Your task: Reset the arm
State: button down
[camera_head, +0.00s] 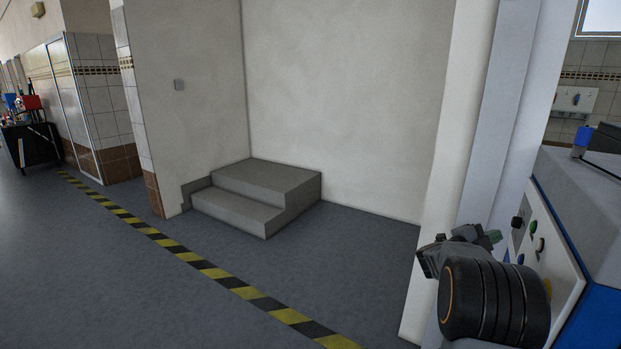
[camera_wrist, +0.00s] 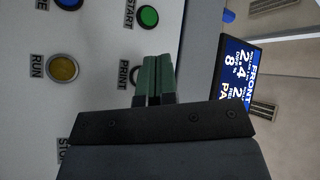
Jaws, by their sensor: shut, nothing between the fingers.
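My gripper shows in the wrist view (camera_wrist: 154,78) with its two green fingers together and nothing between them. It points at a white control panel (camera_wrist: 105,20), with the fingertips near the PRINT label and over part of the button beside it. I cannot tell whether they touch the panel. In the head view my gripper (camera_head: 492,238) is at the lower right, close to the same panel, with the black wrist of my arm in front of it.
The panel has a green START button (camera_wrist: 148,16), a yellow RUN button (camera_wrist: 62,68) and a blue button. A lit display (camera_wrist: 234,75) stands to the right. In the head view, grey steps (camera_head: 255,195) stand by the wall, a black-and-yellow floor stripe (camera_head: 190,257) crosses, and the left floor is clear.

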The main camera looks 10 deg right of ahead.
jog(key=w+a+f+n+t+y, duration=0.4)
jog(key=w+f+n+t+y, duration=0.2)
jog(key=f+n+t, duration=0.15)
jog(key=s+a+f+n+y+p, duration=0.1)
jog(key=a+f+n+y+p, duration=0.15)
jog(key=a+n+y, duration=1)
jog(key=s+a+r+n+g+y+p, duration=0.1)
jog(key=s+a+r+n+g+p, duration=0.15)
jog(key=s+a, duration=0.5)
jog(key=s+a+r+n+g+y+p, duration=0.1)
jog(key=s+a+r+n+g+p, duration=0.15)
jog(key=s+a, duration=0.45)
jog(key=s+a+r+n+g+p, duration=0.1)
jog(key=s+a+r+n+p, duration=0.2)
jog(key=s+a+r+p, duration=0.4)
notch_tip(320, 180, up, 2)
jog(key=shift+s+r, duration=0.1)
jog(key=shift+s, duration=1.1)
